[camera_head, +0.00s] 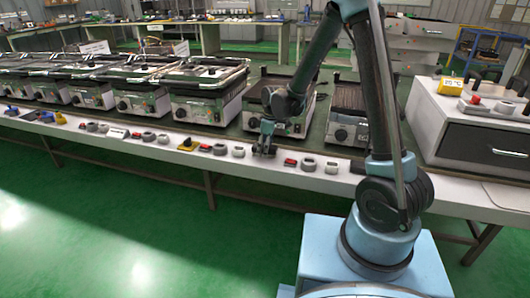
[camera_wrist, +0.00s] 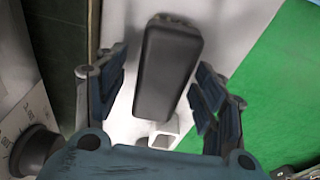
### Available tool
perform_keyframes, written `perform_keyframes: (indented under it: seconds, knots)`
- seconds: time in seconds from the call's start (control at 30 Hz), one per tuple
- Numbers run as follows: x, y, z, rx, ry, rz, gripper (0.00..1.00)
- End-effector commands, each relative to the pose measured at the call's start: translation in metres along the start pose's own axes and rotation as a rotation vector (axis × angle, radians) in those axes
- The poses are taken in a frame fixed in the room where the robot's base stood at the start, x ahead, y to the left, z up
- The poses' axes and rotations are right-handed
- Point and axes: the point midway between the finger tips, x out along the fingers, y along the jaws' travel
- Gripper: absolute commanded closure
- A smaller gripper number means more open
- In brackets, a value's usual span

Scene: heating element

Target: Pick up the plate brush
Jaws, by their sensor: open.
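A dark grey oblong block (camera_wrist: 168,70) with rounded edges, which looks like the plate brush, lies on the white bench strip (camera_wrist: 240,25) in the wrist view. My gripper (camera_wrist: 160,78) is open, with one blue finger on each side of the block and gaps showing on both sides. I cannot tell how far the fingertips are above the strip. In the head view my gripper (camera_head: 265,146) is low over the bench's front strip, and it mostly hides the block there.
Heating units with knobs (camera_head: 207,110) line the bench behind the strip. A knob (camera_wrist: 35,148) shows close at left in the wrist view. Red and grey small items (camera_head: 308,164) lie right of my gripper, and a yellow item (camera_head: 188,144) lies left. Green floor (camera_head: 120,220) is clear in front.

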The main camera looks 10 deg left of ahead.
Motion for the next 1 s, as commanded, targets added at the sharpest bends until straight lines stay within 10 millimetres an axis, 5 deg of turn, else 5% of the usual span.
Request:
perform_keyframes:
  seconds: [0.03,0.23,0.67,1.0]
  knots:
    - [0.000,0.000,0.000,0.000,0.000,0.000,0.43]
    - [0.000,0.000,0.000,0.000,0.000,0.000,0.87]
    - [-0.007,0.000,-0.001,0.000,0.000,0.000,0.88]
    - [-0.057,0.000,-0.008,0.000,0.000,0.000,0.88]
